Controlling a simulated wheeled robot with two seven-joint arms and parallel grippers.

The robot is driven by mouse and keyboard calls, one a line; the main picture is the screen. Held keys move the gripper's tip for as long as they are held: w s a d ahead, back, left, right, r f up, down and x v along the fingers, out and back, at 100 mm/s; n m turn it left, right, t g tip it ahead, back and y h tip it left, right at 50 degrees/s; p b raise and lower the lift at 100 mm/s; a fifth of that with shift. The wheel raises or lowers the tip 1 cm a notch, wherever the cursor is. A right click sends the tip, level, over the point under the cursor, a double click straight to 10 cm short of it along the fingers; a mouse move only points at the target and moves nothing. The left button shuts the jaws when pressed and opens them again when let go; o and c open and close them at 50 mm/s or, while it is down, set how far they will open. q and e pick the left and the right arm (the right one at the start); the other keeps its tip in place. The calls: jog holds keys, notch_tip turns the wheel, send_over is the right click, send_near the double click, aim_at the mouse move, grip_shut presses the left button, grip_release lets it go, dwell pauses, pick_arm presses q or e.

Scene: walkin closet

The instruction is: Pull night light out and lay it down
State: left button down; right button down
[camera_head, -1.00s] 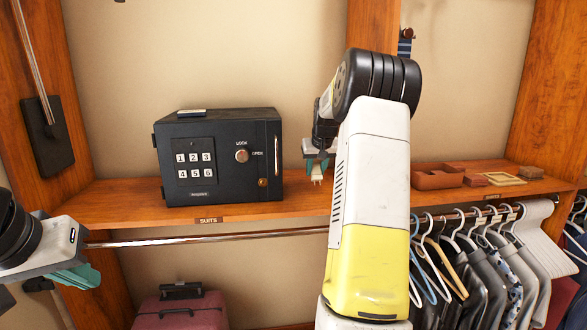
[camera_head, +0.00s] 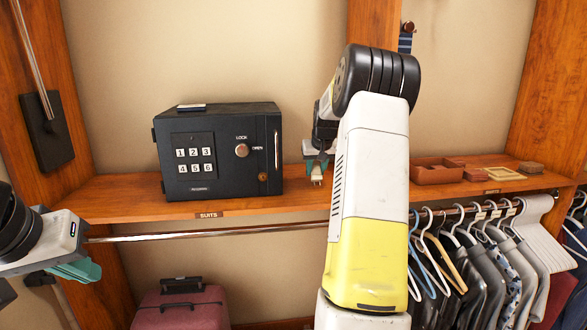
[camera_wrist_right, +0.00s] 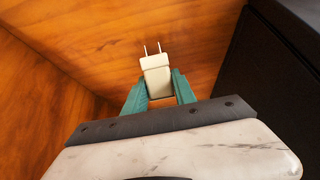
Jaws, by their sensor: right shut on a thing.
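The night light is a small cream-white block with two metal prongs. In the right wrist view the night light (camera_wrist_right: 156,76) sits between the teal fingers of my right gripper (camera_wrist_right: 158,90), which is shut on it. Its prongs point away from the gripper and are bare, in no socket. In the head view the night light (camera_head: 316,178) shows below my right gripper (camera_head: 317,165), just above or at the wooden shelf (camera_head: 110,203), right of the safe. Whether it touches the shelf I cannot tell. My left gripper (camera_head: 80,270) is at the lower left, away from it; its fingertips look close together.
A black safe (camera_head: 222,155) with a keypad stands left of my right gripper. An open brown box (camera_head: 437,174) and small flat items lie on the shelf to the right. Hanging clothes (camera_head: 490,265) and a pink suitcase (camera_head: 180,310) are below.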

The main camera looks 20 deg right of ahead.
jog(key=shift+f, duration=0.5)
jog(key=c, duration=0.9)
grip_release()
jog(key=shift+v, duration=3.9)
